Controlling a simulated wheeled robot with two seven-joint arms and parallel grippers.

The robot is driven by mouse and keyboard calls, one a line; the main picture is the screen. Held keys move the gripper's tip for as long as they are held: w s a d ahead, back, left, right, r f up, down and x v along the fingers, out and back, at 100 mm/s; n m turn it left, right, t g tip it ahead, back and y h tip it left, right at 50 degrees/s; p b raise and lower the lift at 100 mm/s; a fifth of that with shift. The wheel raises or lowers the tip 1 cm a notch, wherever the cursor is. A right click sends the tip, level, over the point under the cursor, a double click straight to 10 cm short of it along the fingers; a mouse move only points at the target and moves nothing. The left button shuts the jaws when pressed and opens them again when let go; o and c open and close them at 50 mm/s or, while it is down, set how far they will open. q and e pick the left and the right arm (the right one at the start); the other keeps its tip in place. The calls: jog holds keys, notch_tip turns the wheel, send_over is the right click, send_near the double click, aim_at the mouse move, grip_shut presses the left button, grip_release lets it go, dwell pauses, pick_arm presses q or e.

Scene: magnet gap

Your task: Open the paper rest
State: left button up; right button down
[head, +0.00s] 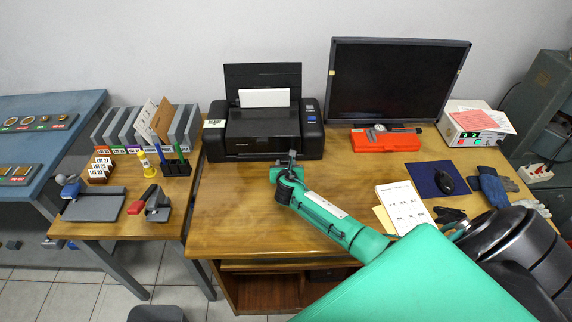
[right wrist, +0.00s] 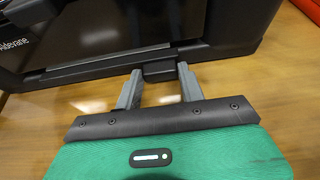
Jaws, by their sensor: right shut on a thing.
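The black printer (head: 262,130) stands at the back of the wooden desk, with its rear paper support raised and white paper (head: 264,97) in it. Its front also fills the top of the right wrist view (right wrist: 120,30). I take the paper rest to be the part at the printer's lower front edge, where a small dark tab (right wrist: 159,70) juts out. My right gripper (head: 291,156) is at the right part of that front edge. In the right wrist view its two grey fingers (right wrist: 158,76) are on either side of the tab, shut on it. My left gripper is out of view.
A monitor (head: 396,82) and a red case (head: 386,140) stand right of the printer. A white sheet (head: 404,207) and a mouse (head: 444,182) on a blue mat lie at the right. The desk in front of the printer (head: 225,205) is clear.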

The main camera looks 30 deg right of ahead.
jog(key=shift+s+a+r+p, duration=0.1)
jog(key=shift+s+a+p, duration=0.1)
jog(key=shift+s+p, duration=0.15)
jog(key=s+a+p, duration=0.1)
jog(key=s, duration=0.1)
jog(key=s+a+p, duration=0.1)
jog(key=p, duration=0.1)
jog(key=shift+s+a, duration=0.15)
jog(key=shift+s, duration=0.2)
jog(key=shift+s+a, duration=0.15)
jog(key=shift+s, duration=0.1)
jog(key=c, duration=0.8)
grip_release()
jog(key=shift+c, duration=0.2)
jog(key=v, duration=1.3)
jog(key=shift+s+a+b, duration=0.2)
jog(key=shift+s+b, duration=0.1)
jog(key=shift+b, duration=0.05)
